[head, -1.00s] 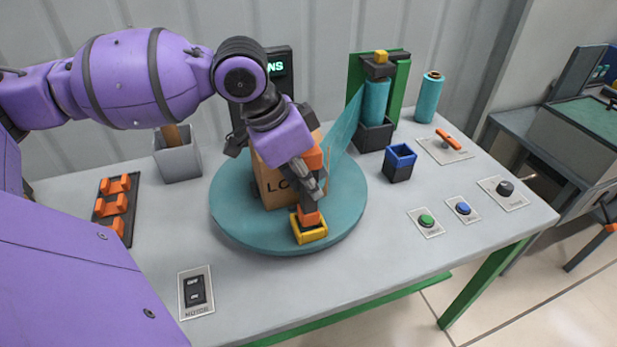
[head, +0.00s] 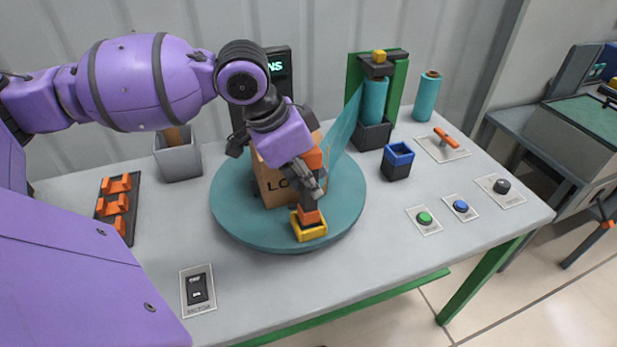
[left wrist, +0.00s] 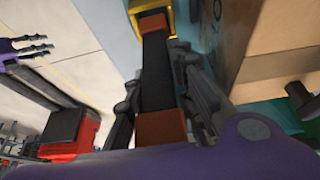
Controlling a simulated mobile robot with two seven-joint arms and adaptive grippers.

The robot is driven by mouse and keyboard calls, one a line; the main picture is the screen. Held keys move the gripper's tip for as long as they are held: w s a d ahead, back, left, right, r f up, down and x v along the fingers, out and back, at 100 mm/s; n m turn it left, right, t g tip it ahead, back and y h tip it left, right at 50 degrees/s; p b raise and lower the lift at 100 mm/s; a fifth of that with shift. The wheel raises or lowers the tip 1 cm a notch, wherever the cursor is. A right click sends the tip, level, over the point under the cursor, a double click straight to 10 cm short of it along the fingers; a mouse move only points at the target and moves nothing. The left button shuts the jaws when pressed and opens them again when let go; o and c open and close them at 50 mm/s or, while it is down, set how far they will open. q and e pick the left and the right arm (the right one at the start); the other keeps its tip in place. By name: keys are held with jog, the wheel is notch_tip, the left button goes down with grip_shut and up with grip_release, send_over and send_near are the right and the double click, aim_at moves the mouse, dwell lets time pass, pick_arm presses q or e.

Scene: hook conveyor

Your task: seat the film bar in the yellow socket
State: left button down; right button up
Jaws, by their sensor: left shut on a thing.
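The film bar (head: 311,208), dark with orange ends, stands roughly upright in my left gripper (head: 310,183). In the left wrist view my left gripper's fingers (left wrist: 160,85) lie on both sides of the bar (left wrist: 157,65). Its lower orange end is at the yellow socket (head: 310,234) on the turntable's front edge; the socket also shows in the left wrist view (left wrist: 168,12). I cannot tell how deep the end sits. Teal film (head: 344,135) runs from the roll to the bar. Purple-and-grey fingers, apparently my right gripper (left wrist: 35,44), show at the left wrist view's left edge.
A cardboard box (head: 272,186) stands on the teal turntable (head: 235,215), close behind the bar. The film roll stand (head: 377,95), a blue-rimmed cup (head: 398,162) and several controls are to the right. An orange-clip rack (head: 118,207) and grey bin (head: 178,160) are left.

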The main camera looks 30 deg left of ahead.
jog(key=shift+s+f, duration=0.1)
jog(key=shift+s, duration=0.1)
pick_arm(q)
jog(key=shift+f, duration=0.1)
pick_arm(e)
jog(key=shift+s+d+f, duration=0.1)
jog(key=shift+s, duration=0.3)
pick_arm(q)
jog(key=shift+f, duration=0.2)
jog(key=shift+f, duration=0.15)
pick_arm(e)
jog(key=shift+w, duration=0.3)
pick_arm(q)
jog(key=shift+f, duration=0.35)
pick_arm(e)
jog(key=shift+w+r, duration=0.2)
jog(key=shift+w, duration=0.1)
pick_arm(q)
jog(key=shift+f, duration=0.25)
jog(key=shift+f, duration=0.1)
pick_arm(e)
jog(key=shift+s, duration=0.15)
